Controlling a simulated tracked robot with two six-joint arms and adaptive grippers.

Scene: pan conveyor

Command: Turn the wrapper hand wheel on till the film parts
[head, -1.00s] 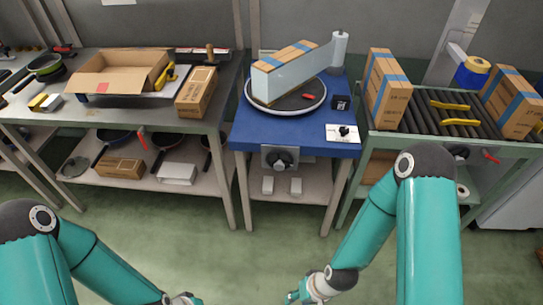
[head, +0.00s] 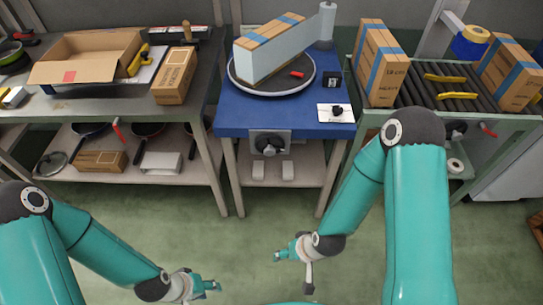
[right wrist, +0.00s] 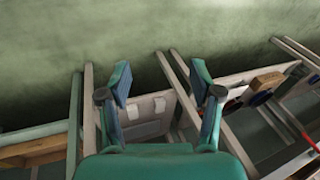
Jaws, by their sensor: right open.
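The hand wheel (head: 269,144) is a dark round knob on a grey plate at the front of the blue wrapper table (head: 232,118). On its turntable (head: 252,90) a carton (head: 262,55) stands wrapped in pale film (head: 299,46). The film stretches from the carton to the film roll (head: 327,22), unbroken. My right gripper (head: 281,256) is below and in front of the wheel, apart from it. The right wrist view shows its fingers (right wrist: 161,78) spread and empty. My left gripper (head: 208,286) is low over the floor; its finger gap is unclear.
Left is a bench with an open carton (head: 80,68) and a small carton (head: 175,76). Right is a roller conveyor (head: 436,88) with upright cartons (head: 381,68). A shelf (head: 252,181) under the wheel holds two pale blocks. The floor (head: 240,235) before the table is clear.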

